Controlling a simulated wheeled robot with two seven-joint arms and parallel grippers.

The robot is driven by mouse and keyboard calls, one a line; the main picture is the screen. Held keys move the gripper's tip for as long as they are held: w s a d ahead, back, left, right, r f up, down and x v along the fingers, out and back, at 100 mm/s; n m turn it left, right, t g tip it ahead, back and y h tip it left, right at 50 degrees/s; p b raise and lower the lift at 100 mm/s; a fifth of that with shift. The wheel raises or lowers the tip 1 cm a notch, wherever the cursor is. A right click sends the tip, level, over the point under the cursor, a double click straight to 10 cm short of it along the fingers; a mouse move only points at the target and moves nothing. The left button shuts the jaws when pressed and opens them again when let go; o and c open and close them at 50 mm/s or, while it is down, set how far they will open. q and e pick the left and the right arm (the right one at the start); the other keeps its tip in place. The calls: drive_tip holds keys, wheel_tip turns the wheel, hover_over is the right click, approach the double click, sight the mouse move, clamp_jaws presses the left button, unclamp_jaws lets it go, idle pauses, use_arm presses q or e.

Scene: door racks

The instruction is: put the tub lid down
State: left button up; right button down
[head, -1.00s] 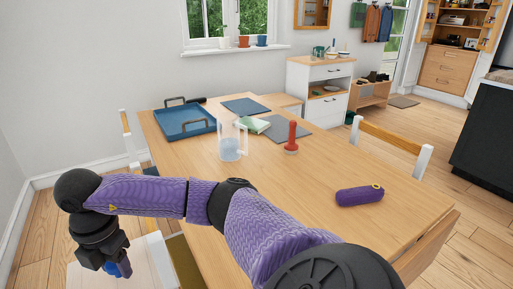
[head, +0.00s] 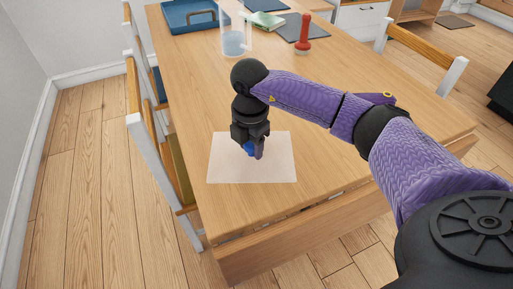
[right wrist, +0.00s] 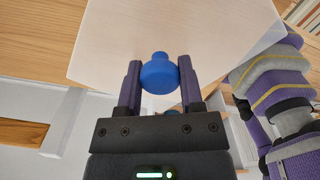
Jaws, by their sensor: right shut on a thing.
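The tub lid (head: 225,170) is a pale, see-through square sheet with a blue knob (right wrist: 158,74). My right gripper (head: 254,150) is shut on the knob, with one finger on each side in the right wrist view (right wrist: 159,80). In the head view the lid looks flat over the near left part of the table. I cannot tell whether it touches the tabletop or hangs a little above it. My left gripper is not in view.
The wooden table (head: 300,100) has free room around the lid. A clear jug (head: 235,40), a red upright thing (head: 303,35) and a blue tray (head: 190,16) stand farther back. Chairs (head: 150,130) line the left edge.

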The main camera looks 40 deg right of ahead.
sight(251, 156)
wheel_tip(251, 156, down, 4)
drive_tip(key=shift+f+b, duration=0.1)
drive_tip(key=shift+b, duration=0.65)
drive_tip(key=shift+c, duration=2.4)
unclamp_jaws()
drive_tip(key=shift+o, duration=1.2)
